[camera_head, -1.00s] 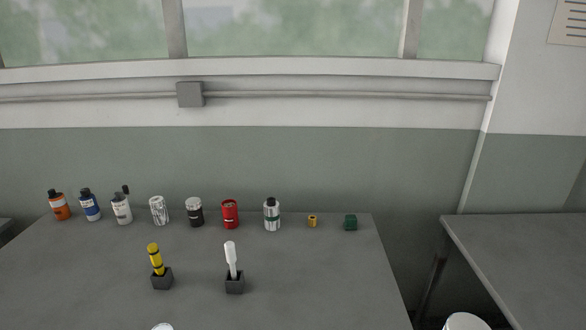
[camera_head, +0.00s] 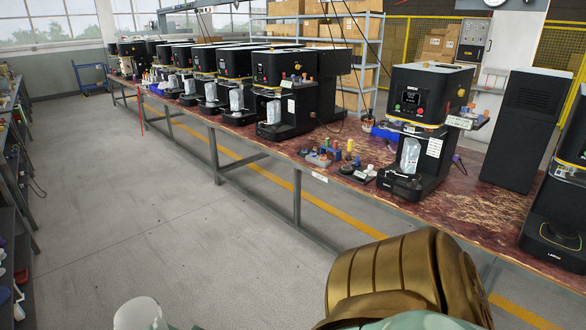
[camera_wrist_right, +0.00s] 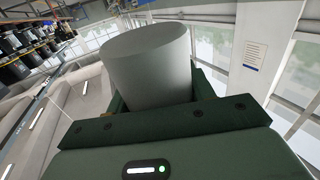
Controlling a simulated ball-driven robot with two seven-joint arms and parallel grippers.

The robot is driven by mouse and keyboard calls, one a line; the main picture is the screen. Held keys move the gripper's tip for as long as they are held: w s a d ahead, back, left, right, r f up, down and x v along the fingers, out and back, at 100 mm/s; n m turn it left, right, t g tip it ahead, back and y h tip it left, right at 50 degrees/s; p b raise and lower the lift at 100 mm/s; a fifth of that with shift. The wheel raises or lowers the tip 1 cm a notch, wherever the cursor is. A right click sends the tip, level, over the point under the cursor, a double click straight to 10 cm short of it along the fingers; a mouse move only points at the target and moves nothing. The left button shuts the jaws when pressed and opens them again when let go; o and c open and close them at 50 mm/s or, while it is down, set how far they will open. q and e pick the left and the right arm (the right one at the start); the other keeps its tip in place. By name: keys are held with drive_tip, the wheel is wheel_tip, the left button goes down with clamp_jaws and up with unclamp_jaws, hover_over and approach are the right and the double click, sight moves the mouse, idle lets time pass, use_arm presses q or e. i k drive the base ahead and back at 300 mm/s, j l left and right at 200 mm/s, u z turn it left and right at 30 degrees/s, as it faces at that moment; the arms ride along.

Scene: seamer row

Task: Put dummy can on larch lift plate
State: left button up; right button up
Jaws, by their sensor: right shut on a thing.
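The dummy can (camera_wrist_right: 148,62) is a plain pale grey cylinder in the right wrist view. My right gripper (camera_wrist_right: 158,95), dark green, is shut on it, with a finger on each side. A white cylinder (camera_head: 140,314) at the bottom left of the head view looks like the same can, cut by the picture edge. Several black seamers stand on the long bench. One at the right edge has a dark round lift plate (camera_head: 563,235) low on its front. The name labels are too small to read surely, so I cannot tell which is larch. My left gripper is out of view.
The long bench (camera_head: 468,215) has a red-brown worn top. A nearer seamer (camera_head: 415,125) holds a silver can (camera_head: 410,155). Small bottles (camera_head: 337,152) stand beside it. A tall black cabinet (camera_head: 522,128) stands between two seamers. The grey floor (camera_head: 150,200) before the bench is clear.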

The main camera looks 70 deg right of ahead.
sight(564, 229)
drive_tip(key=k+l+z, duration=0.2)
drive_tip(key=z, duration=0.3)
drive_tip(key=k+l+z, duration=0.1)
drive_tip(key=l+z, duration=0.7)
drive_tip(key=z, duration=0.15)
drive_tip(key=l+z, duration=0.8)
drive_tip(key=z, duration=0.15)
drive_tip(key=i+l, duration=0.2)
drive_tip(key=l, duration=0.2)
drive_tip(key=i+l+z, duration=0.1)
drive_tip(key=l, duration=0.35)
drive_tip(key=i+l, duration=0.3)
drive_tip(key=i+l+z, duration=0.1)
drive_tip(key=l, duration=0.4)
drive_tip(key=i+l+z, duration=0.1)
drive_tip(key=i+l, duration=0.25)
drive_tip(key=i, duration=0.15)
